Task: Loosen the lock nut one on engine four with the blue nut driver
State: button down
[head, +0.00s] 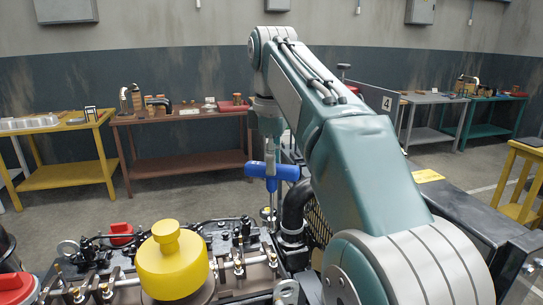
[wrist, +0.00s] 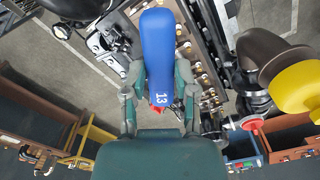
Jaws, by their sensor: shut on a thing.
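The blue nut driver (head: 272,171) has a T-shaped handle and a thin shaft pointing down. My gripper (head: 270,150) is shut on it, above the far edge of the engine (head: 222,262). In the wrist view, the blue handle (wrist: 158,40), marked 13, lies between the two teal fingers of my gripper (wrist: 158,75). The shaft's lower end is near the black pipe, but I cannot tell whether it touches anything. I cannot pick out lock nut one among the small fittings on the engine. A sign with a 4 (head: 387,103) stands behind my arm.
A yellow cap (head: 172,265) rises from the engine's near side, with metal fuel lines around it. A black curved pipe (head: 296,212) stands just right of the driver. A brown bench (head: 185,118) and a yellow bench (head: 66,125) stand behind, across open floor.

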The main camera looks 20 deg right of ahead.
aim_at(275, 190)
jog(key=shift+f, duration=3.1)
jog(key=shift+s+d+f, duration=0.1)
jog(key=shift+d+f, duration=0.05)
jog(key=shift+f, duration=1.35)
